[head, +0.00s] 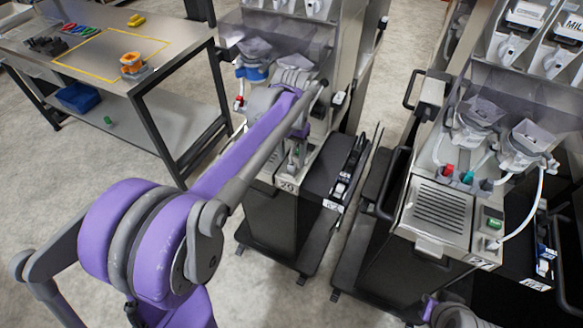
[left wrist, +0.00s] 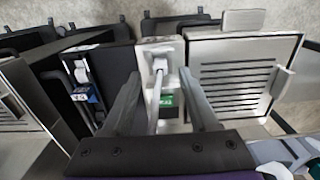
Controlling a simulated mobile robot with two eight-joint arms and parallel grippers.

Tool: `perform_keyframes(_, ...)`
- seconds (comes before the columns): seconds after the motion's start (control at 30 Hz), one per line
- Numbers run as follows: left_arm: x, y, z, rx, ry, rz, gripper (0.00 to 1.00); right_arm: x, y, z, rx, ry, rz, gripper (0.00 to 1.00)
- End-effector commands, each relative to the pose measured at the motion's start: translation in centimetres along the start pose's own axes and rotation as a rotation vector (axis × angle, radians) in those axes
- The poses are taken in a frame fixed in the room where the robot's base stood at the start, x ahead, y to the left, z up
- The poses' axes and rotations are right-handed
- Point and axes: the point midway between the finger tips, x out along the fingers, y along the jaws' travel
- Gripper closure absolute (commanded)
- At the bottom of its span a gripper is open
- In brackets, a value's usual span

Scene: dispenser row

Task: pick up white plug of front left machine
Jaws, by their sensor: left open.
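The front left machine (head: 318,165) is partly covered by my left arm in the head view. My left gripper (head: 299,132) is above its front panel, its fingers mostly hidden by my wrist there. In the left wrist view my left gripper (left wrist: 160,78) is open, with one dark finger on each side of the white plug (left wrist: 157,47). The plug sits on the machine's panel, and its white cable (left wrist: 154,100) runs back between the fingers. I cannot tell whether a finger touches it. My right gripper is not in view.
A green button (left wrist: 166,102) is close to the cable. A slotted drip tray (left wrist: 235,85) is right of the fingers, and a black side shelf (left wrist: 110,75) is left. A second machine (head: 437,210) stands to the right. A metal table (head: 165,85) is at the left.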

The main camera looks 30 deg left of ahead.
Motion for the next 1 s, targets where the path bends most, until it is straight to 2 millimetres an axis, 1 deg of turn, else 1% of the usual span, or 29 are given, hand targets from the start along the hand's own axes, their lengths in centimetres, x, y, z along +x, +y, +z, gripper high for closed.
perform_keyframes(0.03, 0.8, -0.1, 0.0, 0.0, 0.0, 0.0, 0.4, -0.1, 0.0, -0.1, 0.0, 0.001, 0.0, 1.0)
perform_keyframes(0.1, 1.7, 0.0, 0.0, 0.0, 0.0, 0.0, 0.4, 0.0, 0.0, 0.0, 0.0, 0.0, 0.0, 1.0)
perform_keyframes(0.2, 2.4, 0.0, 0.0, 0.0, 0.0, 0.0, 0.4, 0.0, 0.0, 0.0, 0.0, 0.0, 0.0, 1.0)
perform_keyframes(0.43, 2.5, 0.0, 0.0, 0.0, 0.001, 0.0, 0.4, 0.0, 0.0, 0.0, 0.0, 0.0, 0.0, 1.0)
perform_keyframes(0.47, 2.5, 0.0, 0.0, 0.0, 0.001, 0.0, 0.44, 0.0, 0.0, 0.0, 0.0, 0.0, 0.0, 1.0)
perform_keyframes(0.5, 2.5, 0.0, 0.0, 0.0, 0.001, 0.0, 0.51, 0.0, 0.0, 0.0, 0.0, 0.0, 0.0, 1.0)
perform_keyframes(0.57, 2.5, 0.0, 0.0, 0.0, 0.001, 0.0, 0.62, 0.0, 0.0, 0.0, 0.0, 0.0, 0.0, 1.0)
perform_keyframes(0.7, 2.5, 0.0, 0.0, 0.0, 0.001, 0.0, 0.87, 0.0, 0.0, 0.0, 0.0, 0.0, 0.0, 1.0)
perform_keyframes(0.77, 2.5, 0.0, 0.0, 0.0, 0.001, 0.0, 0.98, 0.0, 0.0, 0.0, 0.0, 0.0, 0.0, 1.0)
perform_keyframes(0.8, 2.5, 0.0, 0.0, 0.0, 0.001, 0.0, 1.0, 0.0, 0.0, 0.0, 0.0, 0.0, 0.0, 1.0)
perform_keyframes(1.0, 2.5, 0.0, 0.0, 0.0, 0.001, 0.0, 1.0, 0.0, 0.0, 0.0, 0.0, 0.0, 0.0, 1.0)
